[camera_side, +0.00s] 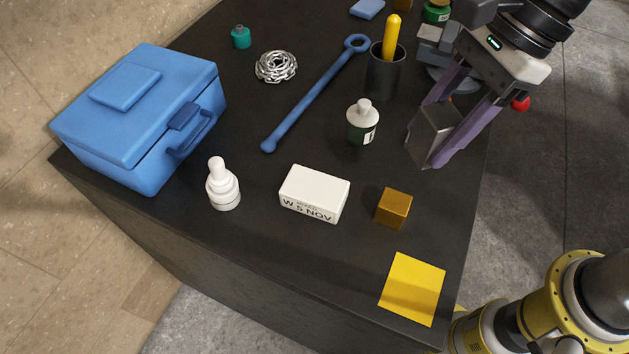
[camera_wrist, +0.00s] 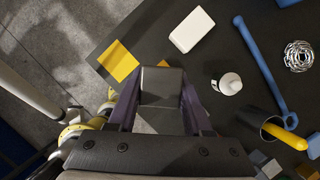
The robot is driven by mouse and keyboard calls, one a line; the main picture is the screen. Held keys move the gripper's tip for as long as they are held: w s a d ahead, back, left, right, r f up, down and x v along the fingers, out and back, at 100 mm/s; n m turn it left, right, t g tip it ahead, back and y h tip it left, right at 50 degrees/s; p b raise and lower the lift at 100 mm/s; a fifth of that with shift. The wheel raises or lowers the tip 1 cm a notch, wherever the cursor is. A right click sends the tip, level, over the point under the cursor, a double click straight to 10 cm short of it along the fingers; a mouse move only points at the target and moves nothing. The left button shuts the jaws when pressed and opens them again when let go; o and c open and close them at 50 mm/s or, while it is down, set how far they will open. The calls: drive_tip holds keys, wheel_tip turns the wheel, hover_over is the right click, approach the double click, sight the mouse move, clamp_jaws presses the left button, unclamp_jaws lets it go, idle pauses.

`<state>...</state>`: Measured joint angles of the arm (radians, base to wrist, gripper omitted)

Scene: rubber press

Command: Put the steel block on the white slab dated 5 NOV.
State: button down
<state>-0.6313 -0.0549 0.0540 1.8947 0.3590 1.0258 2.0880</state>
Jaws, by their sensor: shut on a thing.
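The steel block (camera_side: 430,135) is a grey cuboid between the purple fingers of my gripper (camera_side: 442,140). It hangs near the right edge of the black table, apparently raised. It also shows in the wrist view (camera_wrist: 162,86), gripped between both fingers (camera_wrist: 158,105). The white slab (camera_side: 314,195) lies on the table to the left of and nearer than the block, with "W 5 NOV" on its front face. In the wrist view the slab (camera_wrist: 192,30) is ahead of the gripper, its top bare.
A brass cube (camera_side: 393,208) sits right of the slab, a white dropper bottle (camera_side: 223,186) left. A white-capped bottle (camera_side: 362,124) stands between slab and black cup (camera_side: 385,75). A yellow sheet (camera_side: 412,289) lies at the front; a blue bar (camera_side: 310,100) and blue box (camera_side: 140,120) are further left.

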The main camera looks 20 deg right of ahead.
drive_tip(key=shift+s+a+r, duration=0.25)
drive_tip(key=shift+s+a, duration=0.1)
drive_tip(key=shift+a, duration=0.35)
drive_tip(key=w+a+f, duration=0.4)
drive_tip(key=w+a, duration=0.2)
drive_tip(key=a, duration=0.1)
approach(303, 190)
drive_tip(key=shift+a+f, duration=0.35)
drive_tip(key=shift+a, duration=0.45)
drive_tip(key=shift+w+a+f, duration=0.15)
drive_tip(key=shift+f, duration=1.6)
drive_tip(key=shift+f, duration=0.1)
drive_tip(key=shift+c, duration=1.6)
unclamp_jaws()
drive_tip(key=shift+f, duration=0.2)
